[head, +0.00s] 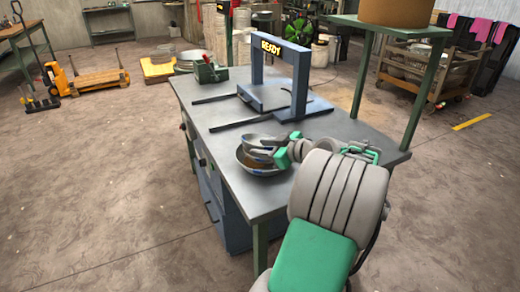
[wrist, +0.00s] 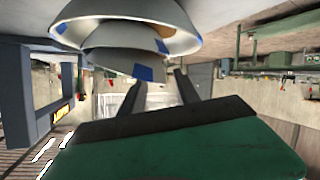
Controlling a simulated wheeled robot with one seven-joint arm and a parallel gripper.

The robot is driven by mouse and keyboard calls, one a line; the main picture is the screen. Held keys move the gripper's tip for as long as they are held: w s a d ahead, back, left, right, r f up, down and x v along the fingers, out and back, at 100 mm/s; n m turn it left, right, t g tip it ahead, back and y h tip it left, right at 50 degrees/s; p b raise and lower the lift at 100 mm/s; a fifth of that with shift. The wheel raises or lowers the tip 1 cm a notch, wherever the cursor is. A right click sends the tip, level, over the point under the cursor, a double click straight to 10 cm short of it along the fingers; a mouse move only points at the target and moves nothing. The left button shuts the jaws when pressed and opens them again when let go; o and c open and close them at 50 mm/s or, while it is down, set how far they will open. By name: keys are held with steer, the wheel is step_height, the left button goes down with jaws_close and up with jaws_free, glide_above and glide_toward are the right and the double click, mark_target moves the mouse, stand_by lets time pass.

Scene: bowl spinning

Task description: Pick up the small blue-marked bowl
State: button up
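Grey metal bowls with blue marks sit together near the table's front edge in the head view. The small blue-marked bowl (head: 256,140) lies tilted over a wider bowl (head: 262,170) with a brownish inside. In the wrist view, the small bowl (wrist: 122,62) shows a blue patch near its edge, with larger bowl rims (wrist: 200,42) above it in the picture. My gripper (head: 268,152) reaches in from the right, at the bowls. In the wrist view my gripper (wrist: 160,88) has its two dark fingers apart, tips close to the small bowl. Whether they touch it is unclear.
The grey table (head: 228,182) also bears a blue frame (head: 300,85) marked READY behind the bowls. A green box (head: 210,73) stands at its far left corner. A green raised stand (head: 415,95) rises at the right. The tabletop's front left is bare.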

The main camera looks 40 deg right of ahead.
mark_target(256, 160)
steer(key=x, duration=0.5)
steer(key=shift+w, duration=0.15)
steer(key=shift+d, duration=0.1)
steer(key=shift+c, duration=0.4)
jaws_close()
